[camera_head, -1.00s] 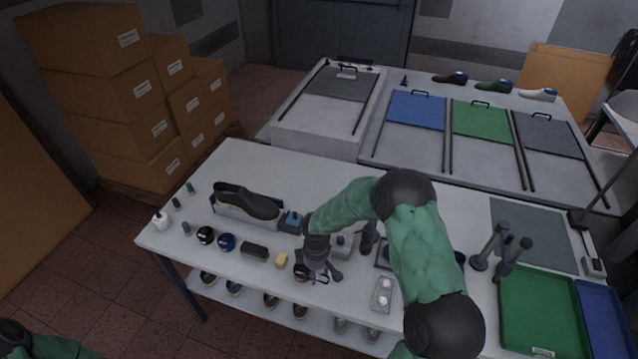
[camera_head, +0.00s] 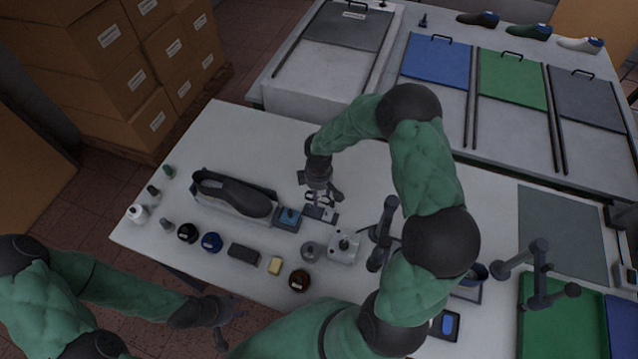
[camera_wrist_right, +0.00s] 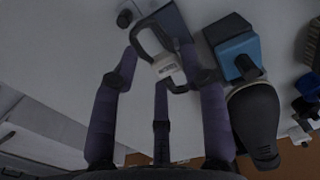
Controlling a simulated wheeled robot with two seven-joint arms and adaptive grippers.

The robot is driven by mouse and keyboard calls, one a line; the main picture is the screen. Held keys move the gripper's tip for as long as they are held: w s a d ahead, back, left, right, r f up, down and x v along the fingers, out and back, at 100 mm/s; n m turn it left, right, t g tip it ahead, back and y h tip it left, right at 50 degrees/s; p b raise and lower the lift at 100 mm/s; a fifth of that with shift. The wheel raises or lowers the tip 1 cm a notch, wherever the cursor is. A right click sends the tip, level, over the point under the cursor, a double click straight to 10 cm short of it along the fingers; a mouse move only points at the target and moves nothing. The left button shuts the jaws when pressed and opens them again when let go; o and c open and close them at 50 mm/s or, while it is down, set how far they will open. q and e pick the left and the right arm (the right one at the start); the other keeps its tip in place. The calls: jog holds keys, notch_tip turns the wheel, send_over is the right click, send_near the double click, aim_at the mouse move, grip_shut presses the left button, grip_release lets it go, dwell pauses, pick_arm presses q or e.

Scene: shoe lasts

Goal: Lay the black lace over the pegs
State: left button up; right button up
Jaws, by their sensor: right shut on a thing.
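My right gripper (camera_head: 324,198) is above the white table, just right of the blue block (camera_head: 288,218). It is shut on the black lace (camera_wrist_right: 143,38), a looped bundle with a white band (camera_wrist_right: 165,67), seen between the fingers in the right wrist view. The lace hangs over or beside a small dark plate (camera_head: 329,216); contact cannot be told. The plate also shows in the right wrist view (camera_wrist_right: 178,24). Pegs on it cannot be made out; the gripper and lace partly cover it. My left gripper (camera_head: 231,322) is open and empty off the table's front edge.
A dark shoe last (camera_head: 235,195) lies in a holder left of the blue block. A dark stand (camera_head: 382,235) rises at the right.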

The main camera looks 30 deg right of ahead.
aim_at(319, 210)
jog(key=shift+s+a+f, duration=0.15)
jog(key=shift+s+f, duration=0.05)
jog(key=shift+f, duration=0.05)
jog(key=shift+w+f+b, duration=0.1)
jog(key=shift+f+b, duration=0.7)
jog(key=shift+f, duration=0.1)
jog(key=shift+f+b, duration=1.15)
jog(key=shift+f, duration=0.55)
jog(key=shift+f+b, duration=1.3)
jog(key=shift+f, duration=0.05)
